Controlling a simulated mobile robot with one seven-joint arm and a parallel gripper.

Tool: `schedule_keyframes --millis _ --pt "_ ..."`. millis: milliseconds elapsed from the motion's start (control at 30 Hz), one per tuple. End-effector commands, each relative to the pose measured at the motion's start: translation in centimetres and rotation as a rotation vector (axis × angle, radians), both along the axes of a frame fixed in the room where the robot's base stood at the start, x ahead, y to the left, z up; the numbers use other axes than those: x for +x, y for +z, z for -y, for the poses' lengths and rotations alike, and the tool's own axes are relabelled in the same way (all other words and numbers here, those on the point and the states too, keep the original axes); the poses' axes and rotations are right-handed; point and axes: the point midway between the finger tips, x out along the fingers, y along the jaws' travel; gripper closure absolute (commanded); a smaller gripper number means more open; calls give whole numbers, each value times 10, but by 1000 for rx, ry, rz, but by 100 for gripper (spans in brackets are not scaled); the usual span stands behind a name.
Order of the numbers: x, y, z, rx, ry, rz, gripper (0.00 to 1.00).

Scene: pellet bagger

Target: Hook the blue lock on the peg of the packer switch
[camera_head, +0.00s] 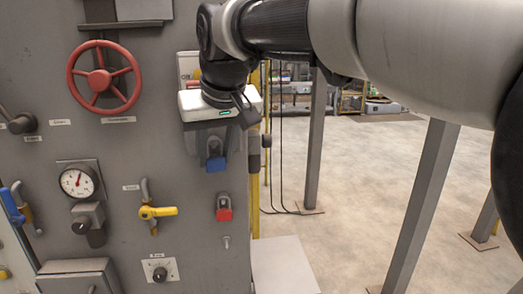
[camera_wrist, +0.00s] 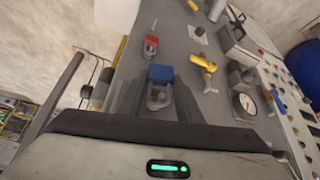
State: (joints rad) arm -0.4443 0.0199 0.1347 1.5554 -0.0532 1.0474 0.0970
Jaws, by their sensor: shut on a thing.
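The blue lock (camera_head: 215,163) hangs from the underside of my gripper (camera_head: 212,142), in front of the grey panel near its right edge. My gripper is shut on it. In the wrist view the blue lock (camera_wrist: 159,74) is seen beyond the dark jaw edge, with grey metal just below its blue body. Its shackle is mostly hidden in the head view. I cannot identify the packer switch: the labels are too small to read, and my gripper covers part of the panel. A small bare peg (camera_head: 227,241) stands low on the panel, below a red lock (camera_head: 224,208).
A red handwheel (camera_head: 104,76), a round gauge (camera_head: 79,182), a yellow valve handle (camera_head: 158,211) and a black knob (camera_head: 160,274) stand out from the panel. A grey post (camera_head: 421,205) stands to the right. The floor (camera_head: 350,165) between is open.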

Motion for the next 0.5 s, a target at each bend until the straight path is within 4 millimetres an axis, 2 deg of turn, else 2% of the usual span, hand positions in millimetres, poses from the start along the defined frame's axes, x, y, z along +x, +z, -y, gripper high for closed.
schedule_keyframes --millis 200,233,333,500 --pt "0 0 0 0 0 1 90" --pt "0 0 0 0 0 1 64" --pt "0 0 0 0 0 1 48" --pt "0 0 0 0 0 1 46"
